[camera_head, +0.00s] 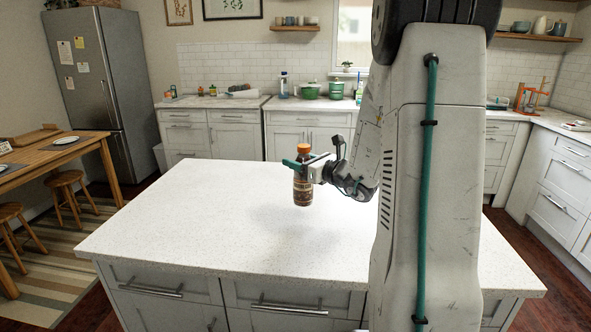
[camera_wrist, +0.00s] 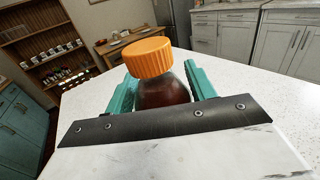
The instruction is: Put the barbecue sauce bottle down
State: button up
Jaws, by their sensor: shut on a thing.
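The barbecue sauce bottle (camera_head: 303,186) is dark brown with an orange cap, upright over the white island counter (camera_head: 180,228) in the head view. My gripper (camera_head: 305,164) is shut on it just below the cap, coming from the right. In the wrist view the orange cap and dark neck of the bottle (camera_wrist: 162,92) sit between the two teal fingers (camera_wrist: 160,84). The bottle's lower part is hidden there by my gripper's body. A faint shadow lies on the counter near the bottle. I cannot tell clearly whether its base touches the counter.
The island top around the bottle is bare, with free room to the left and front. A wooden table (camera_head: 50,158) with stools stands at the left. A back counter (camera_head: 240,102) holds green pots (camera_head: 311,91) and several bottles.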

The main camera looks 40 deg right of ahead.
jog(key=shift+w, duration=0.3)
jog(key=f, duration=0.3)
jog(key=shift+w+f, duration=0.35)
jog(key=shift+w, duration=0.05)
jog(key=shift+f, duration=0.1)
jog(key=o, duration=1.7)
